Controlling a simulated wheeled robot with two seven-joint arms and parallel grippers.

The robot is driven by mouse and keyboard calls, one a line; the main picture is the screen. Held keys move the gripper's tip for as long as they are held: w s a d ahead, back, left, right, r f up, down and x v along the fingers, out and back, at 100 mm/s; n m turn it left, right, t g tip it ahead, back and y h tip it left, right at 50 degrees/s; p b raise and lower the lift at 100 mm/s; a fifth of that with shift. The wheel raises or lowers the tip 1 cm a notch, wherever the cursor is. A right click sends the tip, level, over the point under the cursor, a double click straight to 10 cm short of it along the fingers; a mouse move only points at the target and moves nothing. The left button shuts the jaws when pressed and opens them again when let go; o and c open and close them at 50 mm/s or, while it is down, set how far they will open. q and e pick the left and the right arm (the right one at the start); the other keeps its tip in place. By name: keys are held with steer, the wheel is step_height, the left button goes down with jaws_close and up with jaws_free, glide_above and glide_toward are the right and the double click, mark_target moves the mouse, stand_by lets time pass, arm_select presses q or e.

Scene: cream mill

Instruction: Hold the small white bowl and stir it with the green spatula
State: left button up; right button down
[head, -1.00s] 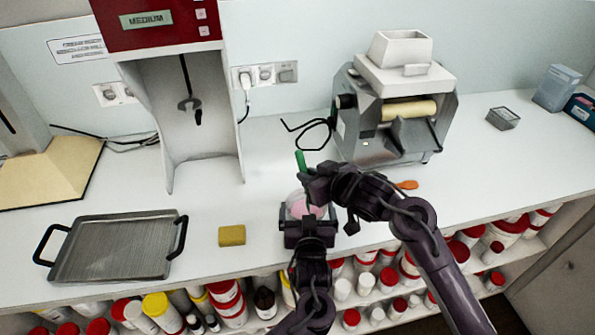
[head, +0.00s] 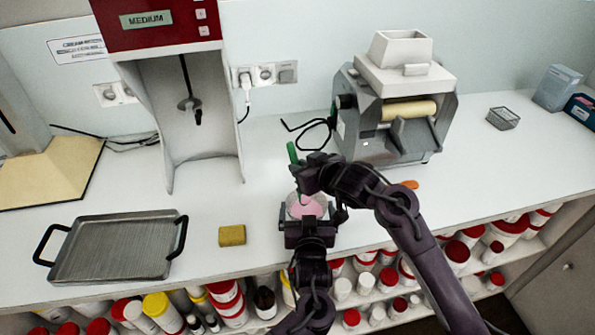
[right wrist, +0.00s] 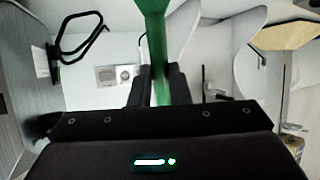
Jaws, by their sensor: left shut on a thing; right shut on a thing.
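The small white bowl (head: 308,209) with pink contents is at the counter's front, partly hidden by both grippers. My left gripper (head: 308,222) is shut on the bowl's near side. The green spatula (head: 293,153) is tilted, its green end pointing up and slightly left. My right gripper (head: 305,180) is shut on the spatula above the bowl. The spatula's lower end is hidden, so I cannot tell how deep it reaches. In the right wrist view the spatula (right wrist: 156,50) stands between the fingers.
A grey machine (head: 395,115) stands behind my right arm. A red and white mixer (head: 165,90) stands at back left. A metal tray (head: 115,247) and a yellow sponge (head: 232,235) lie to the left. An orange-handled item (head: 409,184) lies right. Shelved jars line the front below.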

steer(key=shift+w+d, duration=1)
steer(key=shift+d, duration=0.3)
steer(key=shift+s+a, duration=0.1)
stand_by(0.8)
steer(key=shift+s+a, duration=0.25)
steer(key=shift+a, duration=0.05)
steer(key=shift+a, duration=0.1)
steer(key=shift+s+a, duration=0.65)
steer(key=shift+a, duration=0.15)
steer(key=shift+s+a, duration=0.55)
steer(key=shift+a, duration=0.2)
steer(key=shift+s+a, duration=0.55)
steer(key=shift+a, duration=0.15)
steer(key=shift+w+d, duration=0.1)
stand_by(0.7)
steer(key=shift+w+d, duration=0.25)
steer(key=shift+d, duration=0.1)
